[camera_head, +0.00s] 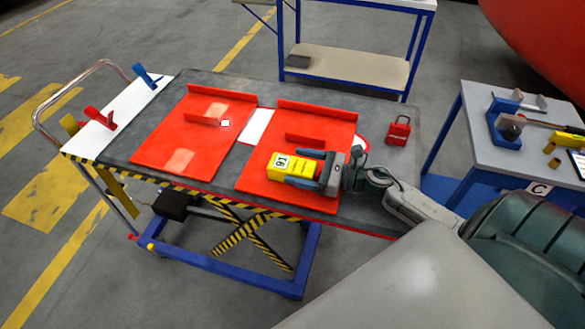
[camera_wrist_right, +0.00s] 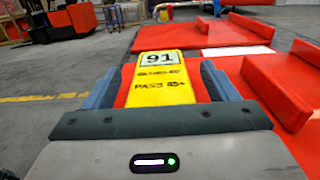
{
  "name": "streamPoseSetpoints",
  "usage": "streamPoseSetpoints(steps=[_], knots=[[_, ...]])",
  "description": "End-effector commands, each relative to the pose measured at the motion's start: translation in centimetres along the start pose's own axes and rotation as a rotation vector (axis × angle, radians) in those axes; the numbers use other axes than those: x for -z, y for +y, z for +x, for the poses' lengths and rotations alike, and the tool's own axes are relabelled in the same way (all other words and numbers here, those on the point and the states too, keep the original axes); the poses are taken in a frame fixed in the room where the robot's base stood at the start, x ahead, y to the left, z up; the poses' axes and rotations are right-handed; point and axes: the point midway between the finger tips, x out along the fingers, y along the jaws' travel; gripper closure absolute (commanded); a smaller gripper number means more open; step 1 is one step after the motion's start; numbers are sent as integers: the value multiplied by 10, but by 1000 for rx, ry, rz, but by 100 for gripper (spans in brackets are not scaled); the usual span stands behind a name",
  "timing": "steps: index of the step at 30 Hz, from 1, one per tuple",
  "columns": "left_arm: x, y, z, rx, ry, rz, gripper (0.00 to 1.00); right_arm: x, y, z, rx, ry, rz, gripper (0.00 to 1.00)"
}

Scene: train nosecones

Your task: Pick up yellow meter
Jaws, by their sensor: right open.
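The yellow meter (camera_head: 300,167) lies on the right-hand red panel (camera_head: 253,184) on the cart. Its face shows the number 91, and its end nearest my right gripper is red. My right gripper (camera_head: 303,168) is open, with one blue-grey finger along each side of the meter. In the right wrist view the meter (camera_wrist_right: 160,75) sits between the two fingers (camera_wrist_right: 158,85). I cannot tell whether either finger touches it. My left gripper is not in view.
The cart top (camera_head: 232,90) also carries a left-hand red panel (camera_head: 160,140), a red padlock (camera_head: 399,130) and coloured clamps (camera_head: 100,118) at the left end. A side table (camera_head: 500,143) with tools stands right. A blue-framed shelf table (camera_head: 345,65) stands behind.

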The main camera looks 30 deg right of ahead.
Motion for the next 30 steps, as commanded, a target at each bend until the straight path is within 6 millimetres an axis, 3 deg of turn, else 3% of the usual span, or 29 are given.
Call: streamPoseSetpoints(steps=[5,6,15,30], knots=[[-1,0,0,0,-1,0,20,0,0,0,0,0,0,20],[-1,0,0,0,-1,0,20,0,0,0,0,0,0,24],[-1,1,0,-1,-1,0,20,0,0,0,-1,-1,-1,80],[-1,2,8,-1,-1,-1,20,-11,0,0,-3,0,-3,80]])
